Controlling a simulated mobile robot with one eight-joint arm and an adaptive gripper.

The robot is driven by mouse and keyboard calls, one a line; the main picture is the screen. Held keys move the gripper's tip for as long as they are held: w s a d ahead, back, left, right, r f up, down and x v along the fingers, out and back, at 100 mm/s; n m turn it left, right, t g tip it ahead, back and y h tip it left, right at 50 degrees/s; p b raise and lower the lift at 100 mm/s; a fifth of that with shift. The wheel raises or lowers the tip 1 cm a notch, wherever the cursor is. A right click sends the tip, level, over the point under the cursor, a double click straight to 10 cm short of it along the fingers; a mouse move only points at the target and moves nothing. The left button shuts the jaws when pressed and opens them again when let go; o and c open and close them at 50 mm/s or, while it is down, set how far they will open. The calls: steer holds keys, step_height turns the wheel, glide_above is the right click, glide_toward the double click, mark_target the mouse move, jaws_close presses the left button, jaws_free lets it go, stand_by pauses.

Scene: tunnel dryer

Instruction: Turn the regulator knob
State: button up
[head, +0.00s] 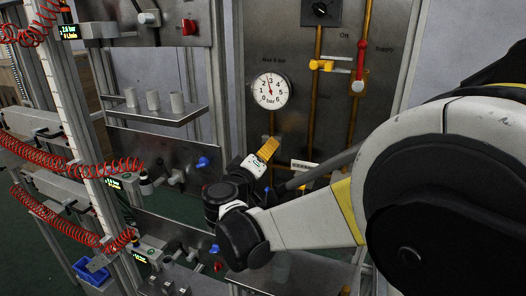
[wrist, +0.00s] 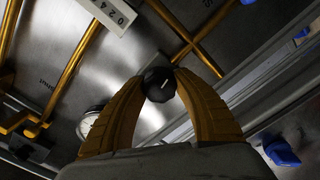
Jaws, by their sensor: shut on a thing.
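The black regulator knob (wrist: 160,84) has a short white mark on its face. It sits between the two yellow fingers of my gripper (wrist: 159,76) in the wrist view, with the fingertips against its sides. In the head view the yellow fingers of my gripper (head: 268,149) are in front of the steel panel, below the dial gauge, and the knob itself is hidden behind my gripper and arm. The round white gauge (head: 270,91) has a red needle near 3 and "Max 6 bar" above it. The gauge also shows in the wrist view (wrist: 92,120), partly covered by a finger.
Brass pipes (head: 319,45) run down the panel, with a red-handled supply valve (head: 361,62) at upper right. Another black dial (head: 320,9) is at the top. Red coiled hoses (head: 55,172) and a shelf with white cylinders (head: 153,113) stand at left.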

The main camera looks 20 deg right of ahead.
steer(key=shift+r+m, duration=0.1)
steer(key=shift+m, duration=1.1)
steer(key=o, duration=1.2)
steer(key=v, duration=1.2)
